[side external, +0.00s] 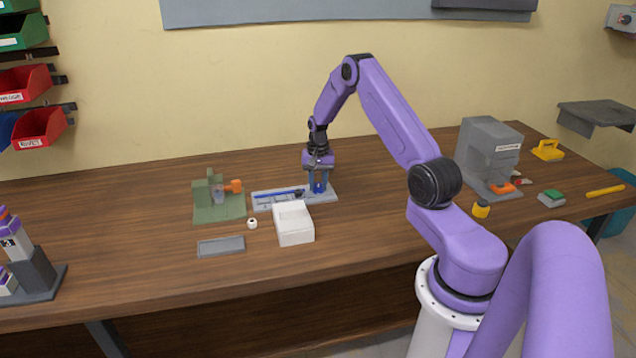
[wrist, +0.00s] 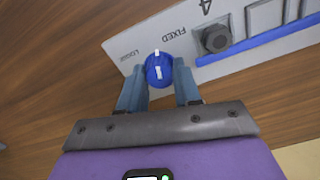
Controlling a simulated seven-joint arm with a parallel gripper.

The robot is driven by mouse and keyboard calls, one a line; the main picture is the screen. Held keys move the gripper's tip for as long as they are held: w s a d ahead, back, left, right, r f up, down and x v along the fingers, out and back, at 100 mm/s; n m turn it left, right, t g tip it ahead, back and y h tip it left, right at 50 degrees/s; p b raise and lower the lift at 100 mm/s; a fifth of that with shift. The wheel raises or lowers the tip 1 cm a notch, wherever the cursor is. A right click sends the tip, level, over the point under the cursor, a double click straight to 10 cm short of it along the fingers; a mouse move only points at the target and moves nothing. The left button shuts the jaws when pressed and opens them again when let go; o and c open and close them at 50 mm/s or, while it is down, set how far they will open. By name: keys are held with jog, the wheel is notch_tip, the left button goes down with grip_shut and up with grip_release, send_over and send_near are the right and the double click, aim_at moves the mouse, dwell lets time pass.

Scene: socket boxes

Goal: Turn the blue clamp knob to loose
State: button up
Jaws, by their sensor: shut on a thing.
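The blue clamp knob (wrist: 158,72) sits near the end of a light grey fixture plate (wrist: 195,50), beside the printed words LOOSE and FIXED. It has a white line across its top and a white mark on the plate side. My gripper (wrist: 159,78) is shut on the knob, one finger on each side.
A white open box (side external: 293,226) stands just in front of the plate. A green fixture (side external: 217,203) is to the left. A grey machine (side external: 488,152) stands to the right.

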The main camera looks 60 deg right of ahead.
aim_at(318, 184)
jog(key=n, duration=0.6)
jog(key=shift+n, duration=0.3)
jog(key=n, duration=0.5)
jog(key=shift+d, duration=0.1)
jog(key=shift+r+n, duration=0.1)
jog(key=shift+n, duration=0.2)
jog(key=o, duration=1.1)
jog(key=shift+c, duration=0.2)
notch_tip(318, 184, up, 17)
jog(key=shift+r, duration=0.2)
